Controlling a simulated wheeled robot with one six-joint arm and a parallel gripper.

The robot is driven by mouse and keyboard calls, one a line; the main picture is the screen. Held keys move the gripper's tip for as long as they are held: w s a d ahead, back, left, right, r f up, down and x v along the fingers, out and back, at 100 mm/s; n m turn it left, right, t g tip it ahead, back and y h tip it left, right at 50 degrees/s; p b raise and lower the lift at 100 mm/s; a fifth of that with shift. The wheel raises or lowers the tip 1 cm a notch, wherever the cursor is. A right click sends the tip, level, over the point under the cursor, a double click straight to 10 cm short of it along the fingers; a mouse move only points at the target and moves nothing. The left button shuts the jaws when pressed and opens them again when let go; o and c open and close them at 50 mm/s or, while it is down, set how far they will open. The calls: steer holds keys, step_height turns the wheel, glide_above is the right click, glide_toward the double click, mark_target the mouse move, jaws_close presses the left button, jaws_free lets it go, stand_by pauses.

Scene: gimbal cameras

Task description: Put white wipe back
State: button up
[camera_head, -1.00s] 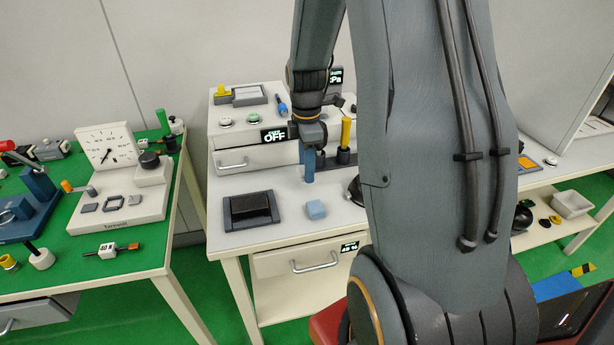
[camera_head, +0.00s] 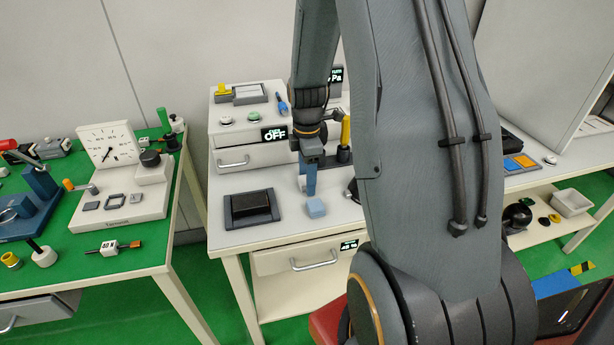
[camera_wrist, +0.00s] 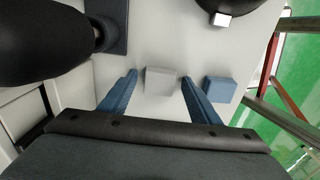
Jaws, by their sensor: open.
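The white wipe (camera_wrist: 160,82) is a small pale block lying on the table top in the wrist view. It lies between the two blue fingers of my gripper (camera_wrist: 158,78), with a gap on each side. My gripper is open and holds nothing. In the head view, my gripper (camera_head: 309,184) points down over the table, and its finger hides much of the white wipe (camera_head: 302,183). A blue block (camera_wrist: 220,90) lies to the right of the right finger in the wrist view. It also shows in front of my gripper in the head view (camera_head: 316,207).
A dark tray (camera_head: 232,222) with a black block lies left of my gripper. A white instrument box with an OFF display (camera_head: 275,134) and a yellow-handled tool (camera_head: 345,131) stand behind. A drawer (camera_head: 310,256) is below the table top. My arm hides the table's right side.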

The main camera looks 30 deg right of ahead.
step_height(320, 180, up, 11)
steer(key=b, duration=0.2)
steer(key=s+a+f+m, duration=0.2)
steer(key=s+a+m, duration=1.2)
steer(key=s+a, duration=0.1)
steer(key=shift+f+m+t, duration=0.2)
steer(key=shift+m+t, duration=0.1)
steer(key=shift+m, duration=0.1)
steer(key=shift+a, duration=0.1)
stand_by(0.6)
